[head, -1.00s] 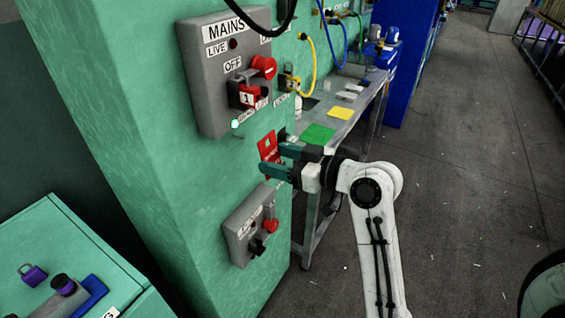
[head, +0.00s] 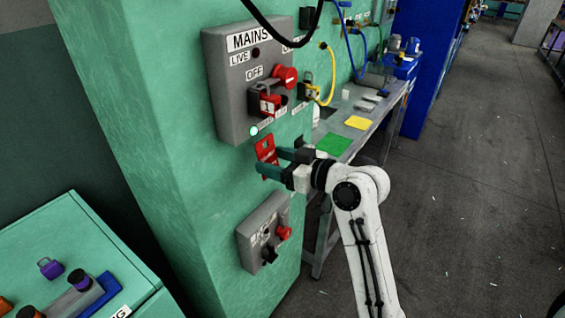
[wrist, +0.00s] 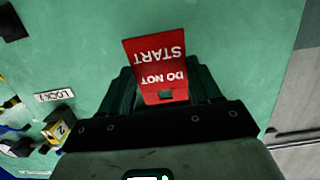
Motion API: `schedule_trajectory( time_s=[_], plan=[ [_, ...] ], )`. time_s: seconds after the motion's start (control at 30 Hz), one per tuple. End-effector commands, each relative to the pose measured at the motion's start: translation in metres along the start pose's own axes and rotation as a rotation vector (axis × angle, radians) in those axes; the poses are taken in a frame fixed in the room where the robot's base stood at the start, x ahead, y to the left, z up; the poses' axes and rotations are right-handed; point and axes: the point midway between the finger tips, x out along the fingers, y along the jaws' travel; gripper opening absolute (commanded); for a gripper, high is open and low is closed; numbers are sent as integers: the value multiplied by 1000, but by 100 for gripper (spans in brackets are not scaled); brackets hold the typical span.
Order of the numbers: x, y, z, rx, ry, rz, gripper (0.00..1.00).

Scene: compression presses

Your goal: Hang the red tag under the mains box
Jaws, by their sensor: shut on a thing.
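The red tag (head: 266,150) reads "DO NOT START" in the wrist view (wrist: 156,66), where the words are upside down. My gripper (head: 274,162) is shut on the tag, with one finger on each side of it in the wrist view (wrist: 163,88). The tag is in front of the green wall, below the mains box (head: 232,92). A small pale round peg end (head: 254,131) shows under the box, just above and left of the tag. I cannot tell whether the tag touches the peg or the wall.
A smaller grey control box (head: 262,232) is on the wall below my gripper. A grey bench (head: 370,135) with green and yellow cards stands at the right. A black cable (head: 272,35) hangs across the top. A green cabinet (head: 60,235) stands at the lower left.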

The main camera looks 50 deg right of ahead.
Motion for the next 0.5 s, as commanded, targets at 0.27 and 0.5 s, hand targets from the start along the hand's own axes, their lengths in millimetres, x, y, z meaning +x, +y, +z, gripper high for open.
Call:
schedule_trajectory(
  time_s=[0.27,0.5],
  plan=[
    [15,0,2,0,0,-1,46],
    [23,0,6,0,-1,0,46]
  ],
)
